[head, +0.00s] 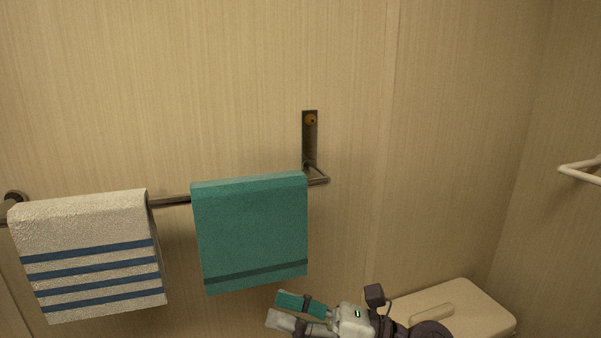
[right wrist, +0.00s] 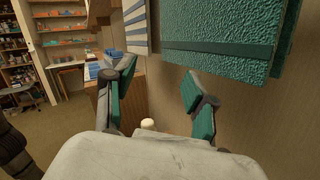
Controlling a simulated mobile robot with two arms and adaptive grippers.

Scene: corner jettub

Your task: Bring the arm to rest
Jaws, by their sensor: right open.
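My right gripper (head: 279,308) is at the bottom of the head view, just below the lower edge of the teal towel (head: 250,235). Its two fingers, with teal pads, stand apart with nothing between them. In the right wrist view the open fingers (right wrist: 160,78) point forward, and the teal towel (right wrist: 218,35) hangs above and beyond the right finger. A gap shows between gripper and towel in the head view. My left gripper is not in view.
The teal towel and a white towel with blue stripes (head: 90,260) hang on a dark rail (head: 170,201) with a wall bracket (head: 309,140). A beige lidded box (head: 475,305) is at lower right. A pale rail (head: 580,172) juts in at right. Shelves (right wrist: 65,30) stand far left.

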